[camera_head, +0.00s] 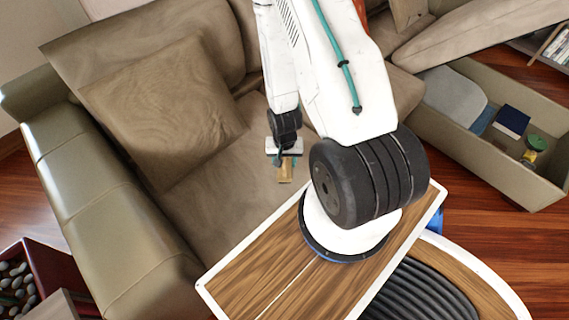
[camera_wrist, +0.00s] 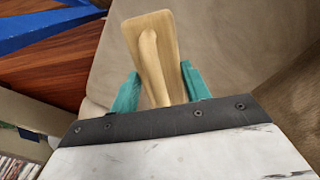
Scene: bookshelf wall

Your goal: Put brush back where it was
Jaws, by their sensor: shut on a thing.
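The brush (camera_wrist: 152,40) is a pale wooden piece with a flat head and a handle along its middle. My gripper (camera_wrist: 160,86) is shut on it, with a teal finger on each side. In the head view my gripper (camera_head: 285,161) points down over the sofa seat, and the brush (camera_head: 285,175) sticks out below the fingers. The sofa (camera_head: 205,215) is brown, with a large cushion (camera_head: 160,105) at its left. I cannot tell how far the brush is above the seat, or whether it touches it.
An open beige drawer or box (camera_head: 455,143) at the right holds a dark blue book (camera_head: 512,121), a green-topped item (camera_head: 537,143) and a grey item (camera_head: 455,97). A dark red container (camera_head: 48,265) of stones stands at the lower left. The seat around my gripper looks clear.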

